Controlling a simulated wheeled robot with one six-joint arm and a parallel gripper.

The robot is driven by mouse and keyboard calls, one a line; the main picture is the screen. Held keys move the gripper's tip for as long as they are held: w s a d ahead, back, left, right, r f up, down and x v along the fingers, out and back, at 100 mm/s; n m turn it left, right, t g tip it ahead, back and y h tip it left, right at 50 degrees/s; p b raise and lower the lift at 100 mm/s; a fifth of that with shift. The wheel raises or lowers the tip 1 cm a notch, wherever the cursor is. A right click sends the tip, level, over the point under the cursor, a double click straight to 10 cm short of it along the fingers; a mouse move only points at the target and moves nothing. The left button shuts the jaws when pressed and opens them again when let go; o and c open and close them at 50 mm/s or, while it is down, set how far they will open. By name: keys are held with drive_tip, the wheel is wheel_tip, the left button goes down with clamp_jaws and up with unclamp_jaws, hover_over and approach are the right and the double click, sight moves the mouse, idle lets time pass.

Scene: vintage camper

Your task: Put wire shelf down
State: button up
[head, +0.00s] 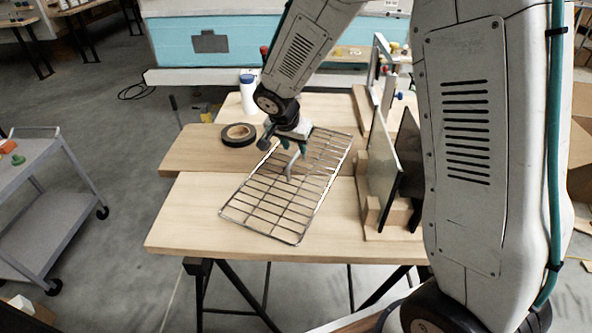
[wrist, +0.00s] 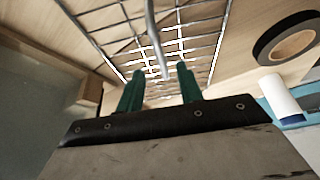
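The wire shelf (head: 268,205), a long metal grid, lies slanted over the wooden table (head: 185,225) and the raised board on it. I cannot tell whether its whole frame touches the wood. A thicker grey bar, like a handle, rises at its middle. My gripper (head: 293,147) is above the middle of the shelf, pointing down. In the wrist view, the green fingers of my gripper (wrist: 159,76) are apart, with the grey bar of the wire shelf (wrist: 153,35) between them and gaps visible on both sides. The exact fingertip contact is hidden in the head view.
A black tape roll (head: 238,134) lies on the board left of the shelf. A white bottle (head: 248,92) stands behind. Upright dark and pale panels (head: 383,165) in wooden blocks stand close on the right. The table's front left is clear. A grey cart (head: 50,215) is at left.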

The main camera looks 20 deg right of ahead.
sight(296, 155)
drive_tip(key=x, duration=0.8)
drive_tip(key=shift+a, duration=0.1)
drive_tip(key=shift+f, duration=0.1)
clamp_jaws()
